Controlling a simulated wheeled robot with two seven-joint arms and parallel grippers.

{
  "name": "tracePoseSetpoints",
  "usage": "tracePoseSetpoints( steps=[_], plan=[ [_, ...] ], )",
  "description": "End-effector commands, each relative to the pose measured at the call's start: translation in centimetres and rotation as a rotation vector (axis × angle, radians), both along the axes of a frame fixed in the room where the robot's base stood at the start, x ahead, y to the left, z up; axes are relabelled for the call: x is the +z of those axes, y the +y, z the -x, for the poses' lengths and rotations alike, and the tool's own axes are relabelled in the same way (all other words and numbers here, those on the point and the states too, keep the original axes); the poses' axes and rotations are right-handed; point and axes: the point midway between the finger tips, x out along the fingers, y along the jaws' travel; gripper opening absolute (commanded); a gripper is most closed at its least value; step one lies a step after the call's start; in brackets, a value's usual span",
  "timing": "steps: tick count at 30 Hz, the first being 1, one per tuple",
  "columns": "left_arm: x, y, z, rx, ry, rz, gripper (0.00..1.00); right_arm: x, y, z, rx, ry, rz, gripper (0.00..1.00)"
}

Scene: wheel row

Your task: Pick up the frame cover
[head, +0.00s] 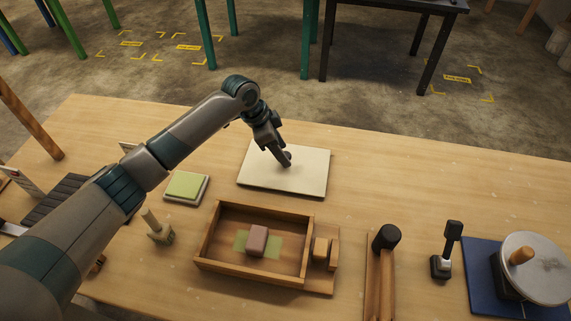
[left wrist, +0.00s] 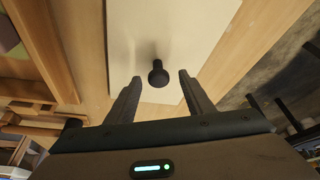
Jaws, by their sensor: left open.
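The frame cover looks to be the flat cream panel (head: 310,180) lying on the table behind the wooden box. It has a small dark knob (head: 288,156) standing near its middle. In the left wrist view the panel (left wrist: 190,30) fills the middle and the knob (left wrist: 158,77) shows round and dark. My left gripper (head: 281,157) is over the panel, pointing down at the knob. In the left wrist view its two open fingers (left wrist: 160,80) are on either side of the knob, with gaps on both sides. I cannot tell the exact height. My right gripper is not in view.
A wooden box (head: 210,232) holding a pinkish block (head: 257,240) on a green patch stands in front of the panel. A green pad (head: 185,185) lies to the left. A black-headed mallet (head: 385,238), a black-handled tool (head: 447,252) and a disc (head: 535,265) stand right. Table right of the panel is clear.

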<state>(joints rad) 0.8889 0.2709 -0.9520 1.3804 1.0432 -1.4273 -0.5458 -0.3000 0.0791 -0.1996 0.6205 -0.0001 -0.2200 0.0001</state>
Motion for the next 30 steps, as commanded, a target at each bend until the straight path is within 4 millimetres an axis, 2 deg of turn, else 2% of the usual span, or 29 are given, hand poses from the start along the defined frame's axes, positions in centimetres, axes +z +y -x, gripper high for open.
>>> tracePoseSetpoints(
  steps=[2, 9, 23, 29, 30],
  plan=[
    [-0.6, -0.5, 0.3, 0.001, 0.004, -0.001, 0.48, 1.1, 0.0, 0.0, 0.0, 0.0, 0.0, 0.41],
    [-2.8, -1.2, 0.0, 0.001, 0.001, -0.001, 0.48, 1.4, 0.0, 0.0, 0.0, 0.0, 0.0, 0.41],
    [-2.9, -1.2, 0.0, 0.0, 0.0, -0.001, 0.48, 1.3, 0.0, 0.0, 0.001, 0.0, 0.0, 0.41],
    [-2.9, -1.2, 0.0, 0.0, 0.0, -0.001, 0.02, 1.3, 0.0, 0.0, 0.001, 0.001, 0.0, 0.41],
    [-2.9, -1.2, 0.0, 0.0, 0.0, -0.001, 0.0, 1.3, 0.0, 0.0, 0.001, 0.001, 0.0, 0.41]
  ],
)
